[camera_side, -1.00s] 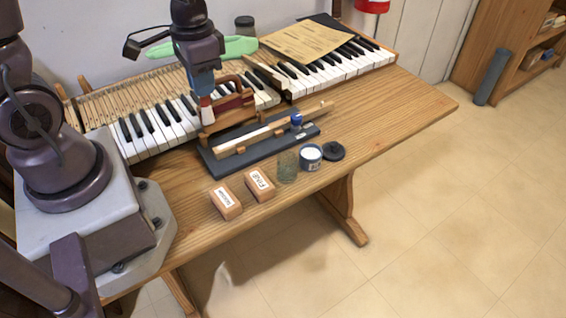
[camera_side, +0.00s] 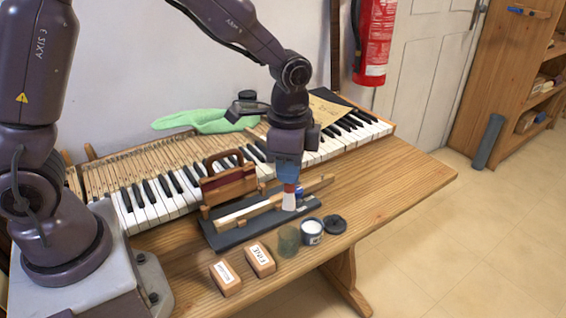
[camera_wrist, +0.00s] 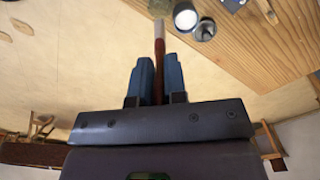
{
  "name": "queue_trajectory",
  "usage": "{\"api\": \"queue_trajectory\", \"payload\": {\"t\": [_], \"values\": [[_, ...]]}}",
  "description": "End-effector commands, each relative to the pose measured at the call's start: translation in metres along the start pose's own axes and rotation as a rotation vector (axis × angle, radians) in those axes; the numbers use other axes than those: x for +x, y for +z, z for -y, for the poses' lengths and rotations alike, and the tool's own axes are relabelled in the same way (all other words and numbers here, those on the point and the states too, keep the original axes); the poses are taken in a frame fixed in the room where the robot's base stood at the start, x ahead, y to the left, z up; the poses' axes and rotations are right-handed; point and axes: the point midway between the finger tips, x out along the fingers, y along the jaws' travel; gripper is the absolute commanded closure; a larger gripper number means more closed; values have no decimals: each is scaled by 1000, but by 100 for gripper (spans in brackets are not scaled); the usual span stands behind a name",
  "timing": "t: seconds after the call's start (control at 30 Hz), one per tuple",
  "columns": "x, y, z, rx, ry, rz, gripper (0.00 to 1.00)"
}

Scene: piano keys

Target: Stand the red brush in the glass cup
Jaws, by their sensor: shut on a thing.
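My gripper (camera_side: 288,172) is shut on the red brush (camera_side: 289,188), which hangs upright with its pale bristles down. The brush and the blue fingers also show in the wrist view, where the red handle (camera_wrist: 159,62) sits between the fingers (camera_wrist: 159,80). The greenish glass cup (camera_side: 288,240) stands upright near the front edge of the table. In the side view the bristles are above the cup in the picture, over or in front of the dark tray; the exact gap is unclear. In the wrist view the cup (camera_wrist: 157,7) is cut by the top edge, beyond the bristles.
An open white-filled jar (camera_side: 311,231) stands close right of the cup, with a black lid (camera_side: 335,224) beyond it. Two labelled blocks (camera_side: 260,259) lie left. Table at right is clear.

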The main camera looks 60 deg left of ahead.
Motion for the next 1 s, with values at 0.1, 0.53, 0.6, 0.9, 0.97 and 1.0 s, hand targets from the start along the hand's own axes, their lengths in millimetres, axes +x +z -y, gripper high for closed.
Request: {"api": "queue_trajectory", "payload": {"t": [0.1, 0.53, 0.6, 0.9, 0.97, 1.0], "values": [[11, 1, 0, -1, 2, 3, 100], [45, 1, -1, -2, 2, 2, 100], [51, 1, -1, -2, 1, 2, 100], [75, 1, -1, -3, 2, 3, 100], [80, 1, 0, -3, 1, 2, 100], [83, 1, 0, -2, 2, 2, 100]]}}
